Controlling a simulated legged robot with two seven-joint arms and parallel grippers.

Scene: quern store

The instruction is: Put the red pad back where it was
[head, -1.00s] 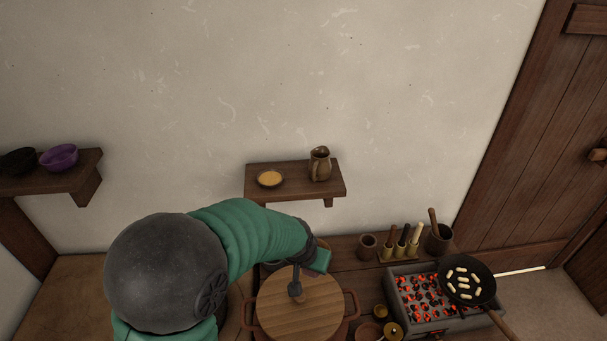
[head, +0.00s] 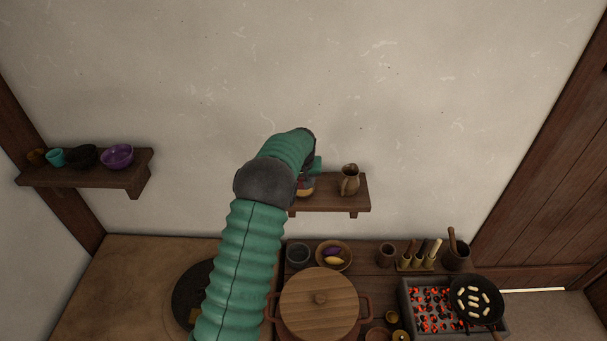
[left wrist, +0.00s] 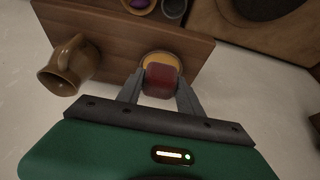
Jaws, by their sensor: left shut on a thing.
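The red pad (left wrist: 161,81) is between the two grey fingers of my left gripper (left wrist: 160,88), which is shut on it. In the left wrist view the pad lies over part of a round dish with a yellow-orange face (left wrist: 152,58) on the wall shelf (left wrist: 110,38). I cannot tell whether pad and dish touch. In the head view my left gripper (head: 308,178) is at the left end of the shelf (head: 335,203), and my arm hides most of the pad and dish. My right gripper is not in view.
A brown jug (head: 349,181) stands on the shelf, right of my gripper. Below are a lidded pot (head: 319,304), a bowl with a purple and a yellow item (head: 334,256), a glowing coal grill (head: 430,304) and a pan (head: 476,300). Another shelf (head: 100,182) holds bowls at left.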

